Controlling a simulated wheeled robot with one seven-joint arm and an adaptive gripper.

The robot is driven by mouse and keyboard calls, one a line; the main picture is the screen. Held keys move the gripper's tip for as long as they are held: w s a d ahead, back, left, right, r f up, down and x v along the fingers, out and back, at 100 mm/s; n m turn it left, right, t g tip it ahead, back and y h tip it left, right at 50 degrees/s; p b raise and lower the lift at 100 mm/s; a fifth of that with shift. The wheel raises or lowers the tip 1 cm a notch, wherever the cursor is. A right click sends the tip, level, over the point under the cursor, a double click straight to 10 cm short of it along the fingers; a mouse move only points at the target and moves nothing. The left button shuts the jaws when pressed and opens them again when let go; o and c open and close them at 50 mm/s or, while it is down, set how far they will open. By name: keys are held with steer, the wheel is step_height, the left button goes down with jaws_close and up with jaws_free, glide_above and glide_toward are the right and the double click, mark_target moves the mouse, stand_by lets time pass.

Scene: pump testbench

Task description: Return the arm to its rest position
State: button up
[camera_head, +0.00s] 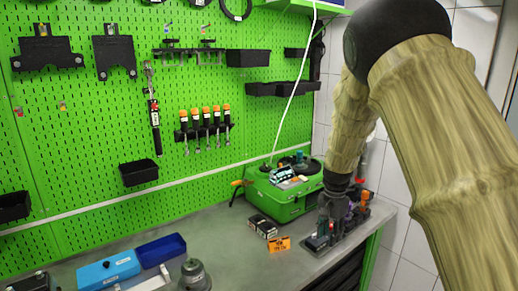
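My arm (440,130), with a wood-like surface and a dark joint, fills the right side of the view. It bends at the top and its forearm points down toward the right end of the bench. My gripper (332,212) is small and dark at the lower end of the arm. It is in front of or above a dark holder (318,243) with several small items. Its fingers blend into these dark items, so I cannot tell whether it is open, shut or touching anything.
The grey bench (235,245) carries a green case (283,200), a small dark box (262,226), an orange card (279,244), blue boxes (108,270) and a grey metal part (194,274). A green pegboard (90,110) with tools stands behind. The bench's middle front is clear.

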steer(key=s+d+f+n+b, duration=0.1)
steer(key=s+f, duration=0.5)
steer(key=f, duration=0.4)
steer(key=s+d+f+n+h, duration=0.1)
steer(key=s+f+n, duration=0.1)
steer(key=s+f, duration=0.6)
steer(key=s+d+f+n+b, duration=0.15)
steer(key=s+f, duration=0.25)
steer(key=f, duration=0.8)
steer(key=s+a+f+n, duration=0.1)
steer(key=s+f, duration=0.4)
steer(key=s, duration=1)
steer(key=s+a+f+n+y+b, duration=0.1)
steer(key=s+f+n, duration=0.3)
steer(key=s, duration=1.1)
step_height(320, 180, down, 2)
steer(key=shift+a+f+b, duration=0.1)
steer(key=shift+a+b, duration=0.2)
steer(key=shift+a, duration=0.35)
steer(key=shift+n, duration=0.25)
